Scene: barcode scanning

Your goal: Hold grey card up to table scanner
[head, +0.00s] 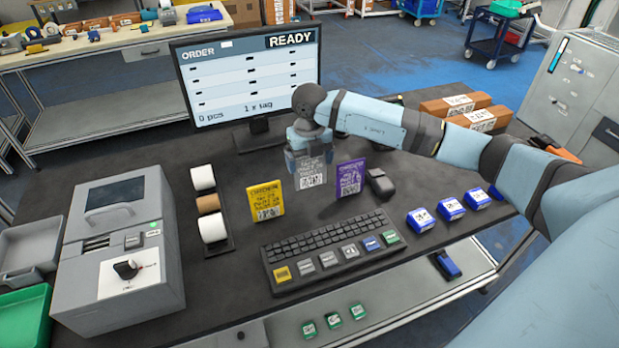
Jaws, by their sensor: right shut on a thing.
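The grey card (311,176) stands upright with printed text and a code label, between the yellow card (265,201) and the purple card (350,178). My right gripper (308,154) is shut on the upper part of the grey card, pointing down from above. I cannot tell whether the card's lower edge touches the table. A small black device (381,184), which looks like the table scanner, stands just right of the purple card, apart from the grey card. My left gripper is not in view.
A monitor (247,75) reading READY stands behind. A keyboard (332,248) lies in front, with blue boxes (450,209) to its right. Label rolls (208,203) and a grey machine (118,250) stand left. Brown boxes (455,104) lie at the back right.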

